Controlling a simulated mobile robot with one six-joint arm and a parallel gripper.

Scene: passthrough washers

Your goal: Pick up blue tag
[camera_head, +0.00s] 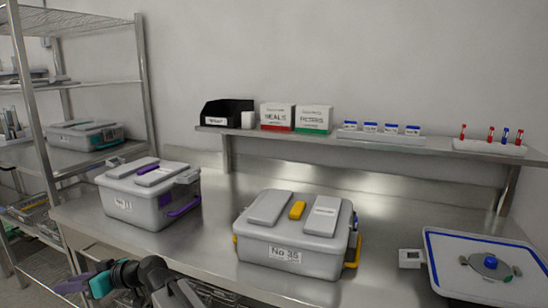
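Several similar red pieces (491,134) stand in the same holder. It is too small to make out its exact shape. Parts of my arm, dark with teal caps, show at the bottom left edge, low in front of the bench and far from the holder.
The shelf (380,148) also holds a black bin (226,112), two boxes and a tray of blue-topped items (370,128). On the steel bench stand grey cases with purple (150,192) and yellow (297,235) parts, and a blue-rimmed tray (455,290). A wire rack stands left.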

